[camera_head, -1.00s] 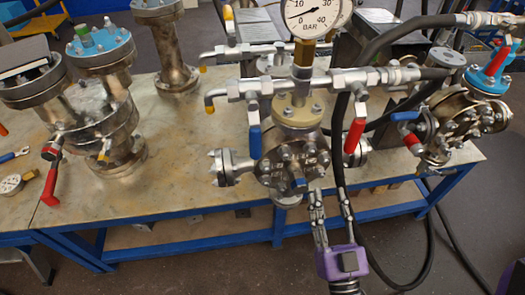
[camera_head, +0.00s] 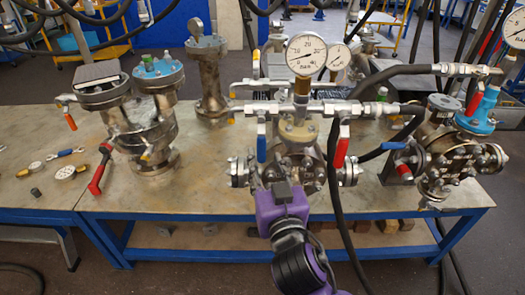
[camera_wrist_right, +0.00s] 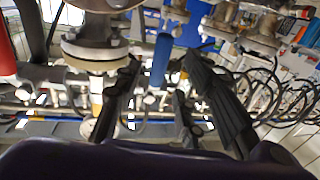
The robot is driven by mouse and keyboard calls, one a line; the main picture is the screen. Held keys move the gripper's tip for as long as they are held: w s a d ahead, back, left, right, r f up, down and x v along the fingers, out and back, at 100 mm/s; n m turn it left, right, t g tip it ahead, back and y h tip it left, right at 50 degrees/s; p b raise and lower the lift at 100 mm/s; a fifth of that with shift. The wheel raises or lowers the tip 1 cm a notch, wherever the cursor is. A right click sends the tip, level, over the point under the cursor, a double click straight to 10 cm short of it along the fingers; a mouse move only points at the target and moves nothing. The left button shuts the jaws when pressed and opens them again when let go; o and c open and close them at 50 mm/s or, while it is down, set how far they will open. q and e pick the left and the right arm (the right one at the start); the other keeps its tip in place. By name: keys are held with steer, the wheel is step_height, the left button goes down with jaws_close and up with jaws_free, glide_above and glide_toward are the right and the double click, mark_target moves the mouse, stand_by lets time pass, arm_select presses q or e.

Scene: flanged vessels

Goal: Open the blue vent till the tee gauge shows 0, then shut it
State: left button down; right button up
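The tee gauge (camera_head: 306,54), a white dial marked BAR, stands on top of the tee (camera_head: 298,130); its needle is too small to read surely. The blue vent lever (camera_head: 261,143) hangs down on the left side of the tee. My right gripper (camera_head: 272,170), with a purple body, is in front of the tee just below this lever; its fingers blend into the flange behind. In the right wrist view, the fingers (camera_wrist_right: 162,66) are apart, with the blue lever (camera_wrist_right: 161,58) showing between them, not clamped. My left gripper is not in view.
A red lever (camera_head: 342,144) hangs right of the tee, and a black hose (camera_head: 333,200) runs down beside it. A second gauge (camera_head: 339,57) stands behind. Flanged vessels stand left (camera_head: 145,125) and right (camera_head: 450,150).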

mark_target(262, 152)
steer(key=w, duration=0.3)
steer(key=w+a, duration=0.1)
steer(key=w, duration=0.2)
steer(key=shift+a+p, duration=0.1)
steer(key=shift+p, duration=0.2)
jaws_close()
